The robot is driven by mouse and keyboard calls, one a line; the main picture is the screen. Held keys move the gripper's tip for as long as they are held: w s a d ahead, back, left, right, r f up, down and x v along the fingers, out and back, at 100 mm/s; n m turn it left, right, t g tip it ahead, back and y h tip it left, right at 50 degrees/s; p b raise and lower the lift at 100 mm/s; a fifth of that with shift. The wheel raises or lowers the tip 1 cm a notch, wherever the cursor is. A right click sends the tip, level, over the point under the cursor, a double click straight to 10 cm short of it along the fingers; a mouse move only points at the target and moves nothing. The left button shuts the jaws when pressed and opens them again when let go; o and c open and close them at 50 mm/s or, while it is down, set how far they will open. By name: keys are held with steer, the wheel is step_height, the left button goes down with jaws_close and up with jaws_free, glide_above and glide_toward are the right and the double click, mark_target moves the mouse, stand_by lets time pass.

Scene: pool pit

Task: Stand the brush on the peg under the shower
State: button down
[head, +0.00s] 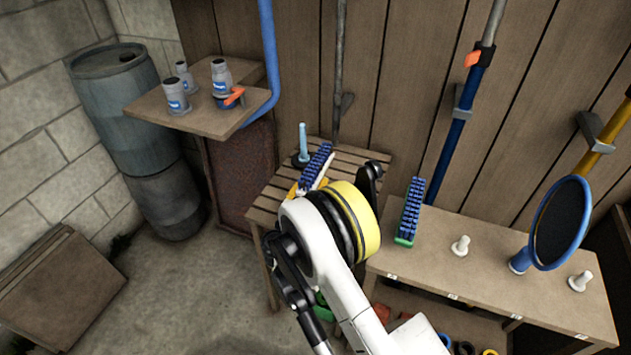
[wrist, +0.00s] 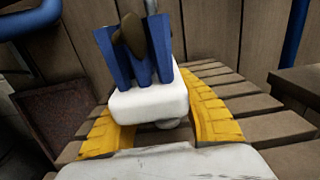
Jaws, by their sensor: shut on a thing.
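The brush has a white block and blue bristles. In the head view the brush (head: 317,162) is over the slatted wooden bench, and in the wrist view the brush (wrist: 148,103) sits between the yellow fingers with bristles up. My gripper (head: 308,187) is shut on it; its fingers also show in the wrist view (wrist: 155,120). A light blue upright peg (head: 303,141) on a dark base stands on the bench, just behind and left of the brush. A grey pipe (head: 340,60) with a tap runs down the wall behind. Whether the brush touches the bench is unclear.
Another brush (head: 411,208), with a green base, stands on the right shelf (head: 500,262) beside white pegs (head: 461,246) and a blue round net (head: 560,225). Jars (head: 178,97) stand on a left wall shelf (head: 200,118). A blue pipe (head: 269,50) runs left of the bench.

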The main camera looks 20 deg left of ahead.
steer(key=shift+f, duration=0.1)
steer(key=shift+f, duration=0.3)
stand_by(0.3)
steer(key=c, duration=0.5)
jaws_free()
steer(key=shift+s, duration=0.1)
